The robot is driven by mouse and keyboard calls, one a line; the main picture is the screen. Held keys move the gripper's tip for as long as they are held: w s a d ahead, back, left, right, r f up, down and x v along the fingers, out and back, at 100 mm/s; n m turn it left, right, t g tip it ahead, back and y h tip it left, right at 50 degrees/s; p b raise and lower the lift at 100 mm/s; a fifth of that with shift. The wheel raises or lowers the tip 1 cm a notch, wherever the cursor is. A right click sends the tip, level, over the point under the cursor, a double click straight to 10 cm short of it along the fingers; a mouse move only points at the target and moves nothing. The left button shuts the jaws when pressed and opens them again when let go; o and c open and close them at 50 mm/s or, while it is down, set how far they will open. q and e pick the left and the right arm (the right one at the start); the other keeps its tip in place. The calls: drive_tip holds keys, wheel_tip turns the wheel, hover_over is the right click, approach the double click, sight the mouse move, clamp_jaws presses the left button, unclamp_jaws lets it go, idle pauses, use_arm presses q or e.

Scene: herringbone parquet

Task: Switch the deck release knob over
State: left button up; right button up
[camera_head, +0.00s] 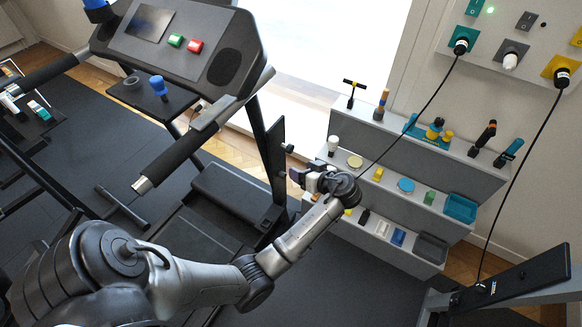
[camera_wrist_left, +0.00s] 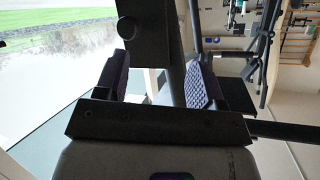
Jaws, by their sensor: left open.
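A small dark knob (camera_head: 289,149) sticks out from the side of the treadmill's black upright (camera_head: 273,150) in the head view; it looks like the deck release knob, though no label shows. My left gripper (camera_head: 303,177) is just below and to the right of it, open and apparently empty. In the left wrist view the two pads of the left gripper (camera_wrist_left: 158,78) stand apart. A dark post with a round part (camera_wrist_left: 128,27) shows near and between them; contact cannot be told. My right gripper is out of view.
The treadmill console (camera_head: 180,45) with green and red buttons is at the upper left, with a handrail (camera_head: 180,155) below. A grey stepped shelf (camera_head: 400,150) with several small items stands just right of my gripper. Black cables hang from a wall panel (camera_head: 520,45).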

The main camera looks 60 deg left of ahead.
sight(292, 149)
use_arm(q)
drive_tip(key=w+f+n+g+y+b, duration=0.35)
drive_tip(key=w+n+g+b, duration=0.4)
drive_tip(key=b, duration=0.95)
drive_tip(key=shift+n+t+h, duration=0.35)
drive_tip(key=shift+n+t, duration=0.5)
drive_tip(key=shift+t, duration=0.1)
drive_tip(key=x, duration=0.3)
drive_tip(key=w+x, duration=0.1)
drive_tip(key=x, duration=0.3)
drive_tip(key=b+x, duration=0.1)
drive_tip(key=x, duration=0.3)
drive_tip(key=shift+w+a, duration=0.2)
drive_tip(key=shift+a, duration=0.2)
drive_tip(key=shift+x, duration=0.95)
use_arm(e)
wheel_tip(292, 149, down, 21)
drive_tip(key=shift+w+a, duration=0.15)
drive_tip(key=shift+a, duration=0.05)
